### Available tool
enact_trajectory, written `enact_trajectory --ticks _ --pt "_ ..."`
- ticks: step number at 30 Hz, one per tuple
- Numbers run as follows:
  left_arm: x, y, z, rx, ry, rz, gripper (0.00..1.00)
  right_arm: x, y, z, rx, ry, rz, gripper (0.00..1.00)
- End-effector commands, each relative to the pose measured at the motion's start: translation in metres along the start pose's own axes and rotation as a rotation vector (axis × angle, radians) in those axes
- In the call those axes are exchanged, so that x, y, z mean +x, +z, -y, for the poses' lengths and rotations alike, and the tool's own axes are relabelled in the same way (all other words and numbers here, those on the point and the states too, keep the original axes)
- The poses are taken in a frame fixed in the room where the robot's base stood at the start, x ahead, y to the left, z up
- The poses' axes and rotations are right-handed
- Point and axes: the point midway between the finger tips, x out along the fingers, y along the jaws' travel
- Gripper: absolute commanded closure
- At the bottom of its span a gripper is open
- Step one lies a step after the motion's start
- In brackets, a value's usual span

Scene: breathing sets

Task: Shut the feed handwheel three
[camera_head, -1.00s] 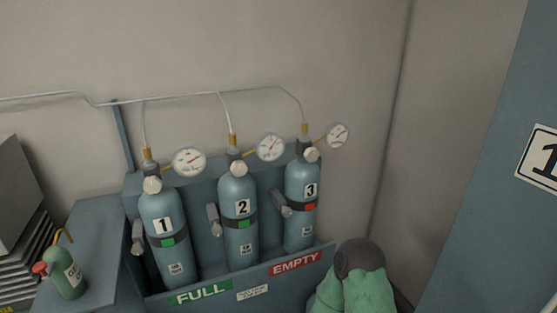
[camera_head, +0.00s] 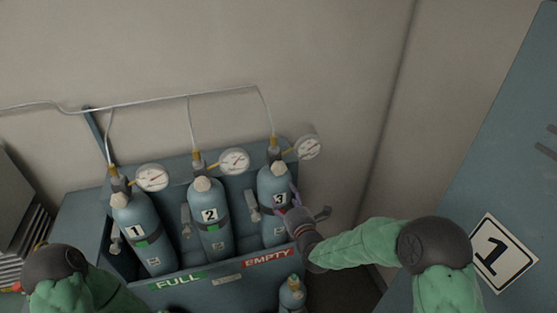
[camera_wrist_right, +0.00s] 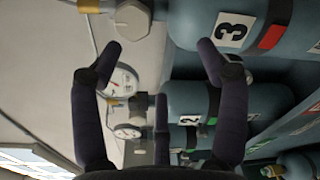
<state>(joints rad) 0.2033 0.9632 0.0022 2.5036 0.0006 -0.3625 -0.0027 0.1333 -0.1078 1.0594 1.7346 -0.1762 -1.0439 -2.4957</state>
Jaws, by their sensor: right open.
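Cylinder three (camera_head: 271,228) stands at the right of the rack, with a label "3" and a dark collar. Its pale, faceted handwheel (camera_head: 278,167) is at the top, below the brass fitting. In the right wrist view the handwheel (camera_wrist_right: 131,19) shows at upper left, beside the cylinder's shoulder and past the fingertips. My right gripper (camera_head: 308,203) is beside cylinder three at label height. In the right wrist view its fingers (camera_wrist_right: 159,48) are spread, with nothing held between them. My left arm shows at lower left; its gripper is out of view.
Cylinder one (camera_head: 144,242) and cylinder two (camera_head: 211,230) stand left in the same rack, with side levers between them. Round gauges (camera_head: 308,147) and thin pipes (camera_head: 189,125) are above. A small cylinder (camera_head: 292,296) stands in front. A blue panel marked "1" (camera_head: 455,180) is at right.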

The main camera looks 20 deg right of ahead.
Motion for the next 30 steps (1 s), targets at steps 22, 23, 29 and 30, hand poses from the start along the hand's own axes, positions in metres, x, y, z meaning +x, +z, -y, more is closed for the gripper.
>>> enact_trajectory --ticks 22,23,29,30 --pt "-0.015 0.001 -0.006 0.001 0.000 0.001 0.60 0.071 0.025 -0.026 -0.134 0.044 0.051 0.25" --pt "-0.016 0.001 -0.006 0.001 0.000 0.001 0.60 0.075 0.025 -0.026 -0.134 0.043 0.051 0.25" --pt "-0.018 0.001 -0.006 0.001 0.000 0.000 0.60 0.097 0.026 -0.027 -0.133 0.043 0.051 0.25" --pt "-0.018 0.001 -0.007 0.001 0.000 0.000 0.60 0.100 0.026 -0.027 -0.133 0.043 0.051 0.25"
